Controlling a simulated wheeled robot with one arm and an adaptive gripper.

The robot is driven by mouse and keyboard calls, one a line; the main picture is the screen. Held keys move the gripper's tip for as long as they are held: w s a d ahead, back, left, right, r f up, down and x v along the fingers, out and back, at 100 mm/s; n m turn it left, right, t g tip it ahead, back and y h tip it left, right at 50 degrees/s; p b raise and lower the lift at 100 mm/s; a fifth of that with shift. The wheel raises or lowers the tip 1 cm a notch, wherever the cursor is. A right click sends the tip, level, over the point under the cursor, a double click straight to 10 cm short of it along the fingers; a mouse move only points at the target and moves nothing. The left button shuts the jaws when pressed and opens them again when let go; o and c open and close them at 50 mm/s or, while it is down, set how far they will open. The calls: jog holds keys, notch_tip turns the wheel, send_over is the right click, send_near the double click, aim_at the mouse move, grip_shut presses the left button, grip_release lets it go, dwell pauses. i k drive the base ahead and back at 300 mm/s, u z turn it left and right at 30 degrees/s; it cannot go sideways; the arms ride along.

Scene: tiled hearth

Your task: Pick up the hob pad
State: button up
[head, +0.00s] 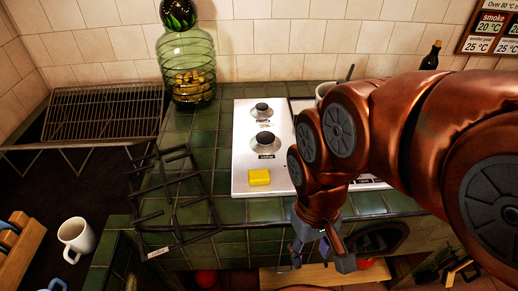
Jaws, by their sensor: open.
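The hob pad appears to be the small yellow block (259,177). It lies flat near the front left corner of the white hob panel (240,148), in front of two dark knobs. My gripper (321,262) is open and points downward, to the right of the pad and nearer the camera, in front of the counter's front edge. It is apart from the pad. I see nothing clearly held between the fingers. My arm comes in from the right and hides much of the hob's right side.
A black wire rack (180,204) stands left of the hob on the green tiled counter (222,214). A green glass jar (187,70) stands behind. A white mug (75,237) is at lower left. A dark bottle (431,58) stands at back right. Tiles just left of the hob are bare.

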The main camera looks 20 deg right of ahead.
aim_at(258, 177)
jog(key=u, duration=2.35)
jog(key=k, duration=0.8)
jog(key=z, duration=0.4)
